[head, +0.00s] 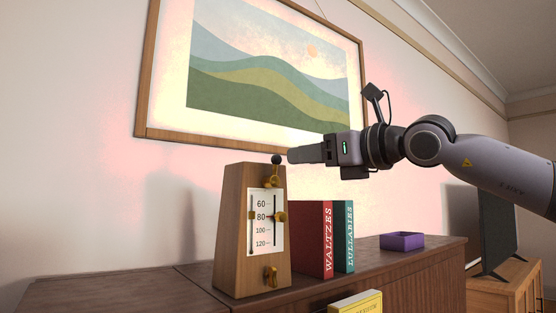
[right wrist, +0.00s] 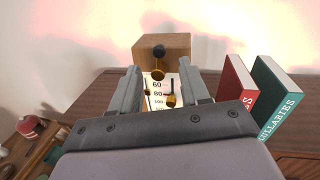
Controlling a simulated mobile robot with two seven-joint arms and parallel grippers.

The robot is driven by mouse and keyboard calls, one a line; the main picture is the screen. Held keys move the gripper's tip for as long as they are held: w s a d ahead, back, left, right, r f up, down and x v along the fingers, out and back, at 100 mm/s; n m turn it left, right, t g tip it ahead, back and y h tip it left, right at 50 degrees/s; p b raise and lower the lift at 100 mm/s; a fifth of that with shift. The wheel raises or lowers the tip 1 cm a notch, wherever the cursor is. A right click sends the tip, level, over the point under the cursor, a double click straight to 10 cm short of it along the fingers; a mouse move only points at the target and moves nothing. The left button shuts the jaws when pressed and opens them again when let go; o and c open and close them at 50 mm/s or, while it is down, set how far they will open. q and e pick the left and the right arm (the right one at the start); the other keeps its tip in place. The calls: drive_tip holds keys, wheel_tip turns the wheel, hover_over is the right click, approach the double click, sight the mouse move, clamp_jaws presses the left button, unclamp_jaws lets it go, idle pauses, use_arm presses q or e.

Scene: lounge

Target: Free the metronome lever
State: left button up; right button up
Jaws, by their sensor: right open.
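The metronome (head: 232,235) is a tapered wooden case with a white scale plate (head: 258,235) marked 60 to 120. At its top a brass lever with a black ball knob (head: 277,159) sticks out; the knob also shows in the right wrist view (right wrist: 159,51). A brass piece (head: 280,217) sits by the 80 mark, and another brass fitting (head: 270,277) is low on the front. My right gripper (head: 291,155) is level with the knob, just right of it in the head view. In the right wrist view its two fingers (right wrist: 161,92) are apart, with nothing between them. My left gripper is not in view.
A yellow item (head: 357,303) is at the front edge. A framed picture (head: 150,125) hangs behind.

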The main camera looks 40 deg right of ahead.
sight(280, 160)
drive_tip(key=shift+w+a+p, duration=0.15)
drive_tip(key=shift+w+p, duration=0.45)
drive_tip(key=shift+w, duration=1.1)
drive_tip(key=shift+w+a+p, duration=0.15)
drive_tip(key=shift+w+p, duration=0.45)
drive_tip(key=shift+w, duration=1.1)
